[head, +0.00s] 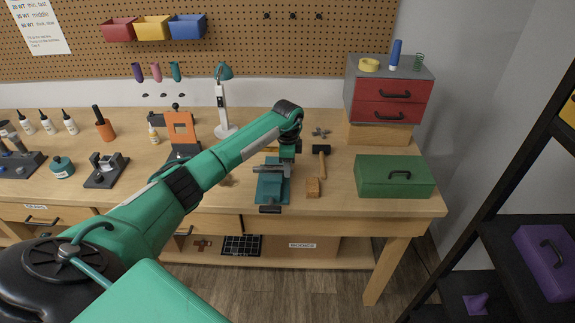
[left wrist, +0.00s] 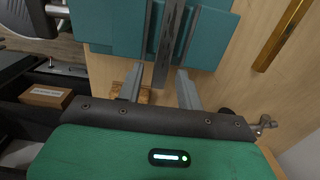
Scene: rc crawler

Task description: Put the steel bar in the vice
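The teal vice (head: 270,192) stands near the bench's front edge. In the left wrist view its teal body (left wrist: 110,22) shows on both sides of two grey jaw plates. The steel bar (left wrist: 173,40) is a dark grey strip between these plates, with one end sticking out toward my fingers. I cannot tell whether both plates touch it. In the head view a grey bar-like part (head: 270,168) crosses the vice top. My left gripper (left wrist: 160,88) is open, its fingers apart on either side of the bar's end with a gap between. My right gripper is out of view.
A green toolbox (head: 395,177) and a red drawer unit (head: 390,100) stand farther right. A brass-coloured bar (left wrist: 284,36) lies near the vice. A lamp (head: 222,105) stands behind.

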